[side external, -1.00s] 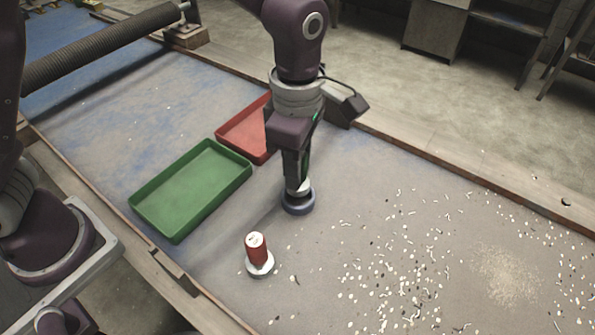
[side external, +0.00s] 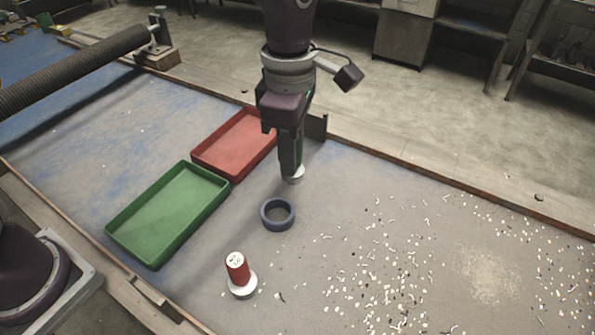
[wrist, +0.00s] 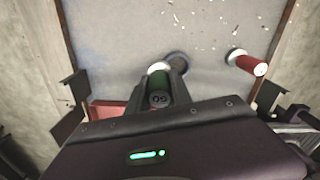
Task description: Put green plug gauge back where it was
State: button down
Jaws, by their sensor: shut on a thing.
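My gripper (side external: 290,160) is shut on the green plug gauge (wrist: 159,97) and holds it upright above the table. Its white lower end (side external: 294,177) shows below the fingers in the side view. Most of its green handle is hidden there by the fingers. A blue-grey ring (side external: 278,214) lies empty on the table, below and slightly left of the gauge in the side view. It also shows partly hidden behind a finger in the wrist view (wrist: 178,58). The red plug gauge (side external: 237,268) stands upright on its white end nearer the camera.
A green tray (side external: 120,231) and a red tray (side external: 201,165) sit side by side left of my gripper, both empty. Chips and shavings (side external: 390,265) litter the table's right side. A dark upright plate (side external: 317,127) stands at the far edge.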

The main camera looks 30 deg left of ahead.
jog(key=w+d+r, duration=0.1)
jog(key=w+r, duration=0.1)
jog(key=w, duration=0.6)
jog(key=f, duration=0.9)
jog(key=shift+w+f, duration=0.35)
jog(key=shift+f, duration=0.05)
jog(key=shift+f, duration=0.15)
jog(key=c, duration=1.1)
grip_release()
jog(key=shift+c, duration=0.2)
notch_tip(320, 180, up, 12)
jog(key=shift+r, duration=0.2)
